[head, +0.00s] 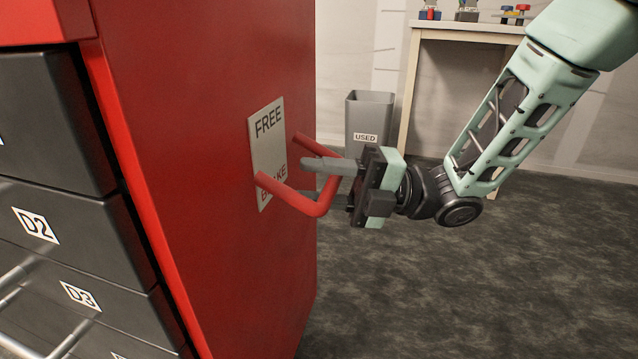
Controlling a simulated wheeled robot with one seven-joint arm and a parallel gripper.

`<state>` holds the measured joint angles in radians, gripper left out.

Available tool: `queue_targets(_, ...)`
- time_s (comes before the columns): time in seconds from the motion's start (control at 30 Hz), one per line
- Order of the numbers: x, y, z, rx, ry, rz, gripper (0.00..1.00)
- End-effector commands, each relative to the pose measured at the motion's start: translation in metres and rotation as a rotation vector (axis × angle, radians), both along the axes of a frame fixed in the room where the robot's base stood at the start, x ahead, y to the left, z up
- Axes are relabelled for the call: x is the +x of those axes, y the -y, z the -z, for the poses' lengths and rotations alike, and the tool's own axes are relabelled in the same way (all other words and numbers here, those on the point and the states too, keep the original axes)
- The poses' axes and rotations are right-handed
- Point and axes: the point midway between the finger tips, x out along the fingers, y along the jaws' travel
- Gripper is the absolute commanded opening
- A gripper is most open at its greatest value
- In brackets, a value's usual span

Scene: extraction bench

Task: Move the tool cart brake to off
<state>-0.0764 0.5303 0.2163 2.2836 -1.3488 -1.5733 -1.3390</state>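The red tool cart (210,130) fills the left of the head view. On its side is a pale plate (267,127) reading FREE at the top and BRAKE, partly covered, below. A red U-shaped brake handle (290,196) juts out from the cart side, in front of the BRAKE word. My gripper (304,179) is at the handle's outer bar, pointing left toward the plate. Its fingers are apart, one above the other; the upper one passes in front of the bar and the lower one is partly hidden behind it. I cannot tell whether they touch it.
Dark drawers marked D2 (36,225) and D3 (80,294), with metal handles, are on the cart's front. A grey bin (370,118) labelled USED stands behind, beside a light table (465,32) with small coloured items. The dark floor (450,290) at the right is clear.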

Motion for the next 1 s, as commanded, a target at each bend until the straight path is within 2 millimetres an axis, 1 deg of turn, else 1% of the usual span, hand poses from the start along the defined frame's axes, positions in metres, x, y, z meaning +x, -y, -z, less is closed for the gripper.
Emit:
queue_targets(0.13, 0.000, 0.000, 0.000, 0.000, 0.000, 0.000, 0.38)
queue_targets(0.17, 0.000, 0.000, 0.000, 0.000, 0.000, 0.000, 0.35)
queue_targets(0.2, 0.000, 0.000, 0.000, 0.000, 0.000, 0.000, 0.24)
queue_targets(0.3, 0.000, 0.000, 0.000, 0.000, 0.001, 0.000, 0.00)
queue_targets(0.5, 0.000, 0.001, -0.001, -0.004, -0.001, 0.001, 0.00)
queue_targets(0.67, 0.000, 0.002, -0.005, -0.031, -0.009, 0.001, 0.00)
queue_targets(0.87, -0.001, 0.005, -0.016, -0.126, -0.043, 0.002, 0.00)
queue_targets(1.0, -0.001, 0.007, -0.026, -0.227, -0.079, 0.002, 0.00)
